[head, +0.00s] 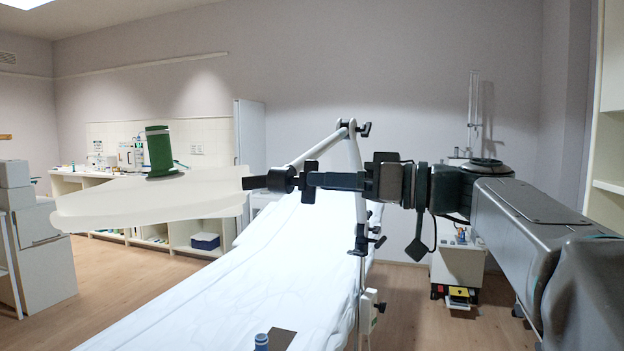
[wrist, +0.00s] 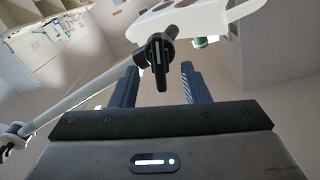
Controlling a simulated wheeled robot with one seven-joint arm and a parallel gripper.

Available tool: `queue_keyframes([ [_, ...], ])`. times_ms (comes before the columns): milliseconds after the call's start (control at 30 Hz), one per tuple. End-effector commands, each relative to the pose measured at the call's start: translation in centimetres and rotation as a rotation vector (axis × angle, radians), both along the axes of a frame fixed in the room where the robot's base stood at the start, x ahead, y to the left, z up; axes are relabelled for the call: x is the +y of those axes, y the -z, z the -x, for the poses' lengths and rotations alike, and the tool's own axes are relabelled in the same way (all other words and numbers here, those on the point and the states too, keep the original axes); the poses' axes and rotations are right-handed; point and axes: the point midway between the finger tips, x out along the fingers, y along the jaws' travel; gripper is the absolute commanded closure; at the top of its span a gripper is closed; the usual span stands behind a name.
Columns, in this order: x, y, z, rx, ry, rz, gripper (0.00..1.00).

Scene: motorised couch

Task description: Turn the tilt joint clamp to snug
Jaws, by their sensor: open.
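The tilt joint clamp (head: 281,180) is a black knob with a flat lever at the inner end of the white tray (head: 150,205), on the pale support arm (head: 318,146). In the wrist view the clamp's black lever (wrist: 160,65) points down towards me, between the two finger lines. My gripper (head: 312,181) comes from the right, level with the clamp and close to it. In the wrist view my gripper (wrist: 158,72) is open, one finger on each side of the lever, with gaps showing. I cannot tell how far the lever reaches between the fingers.
A green cup (head: 158,151) stands on the tray. Another black clamp (head: 364,129) sits at the arm's elbow, and one (head: 374,240) on the upright pole. The white couch (head: 255,275) lies below. A blue bottle (head: 261,342) is at its near end.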

Motion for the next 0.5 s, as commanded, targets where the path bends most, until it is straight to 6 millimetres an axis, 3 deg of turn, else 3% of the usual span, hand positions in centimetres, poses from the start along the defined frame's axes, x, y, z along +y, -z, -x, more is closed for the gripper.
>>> queue_keyframes([
  [200,2.6,0.0,-1.0,0.000,-0.001,0.001,0.58],
  [500,3.2,0.0,-1.3,0.000,0.001,0.000,0.58],
])
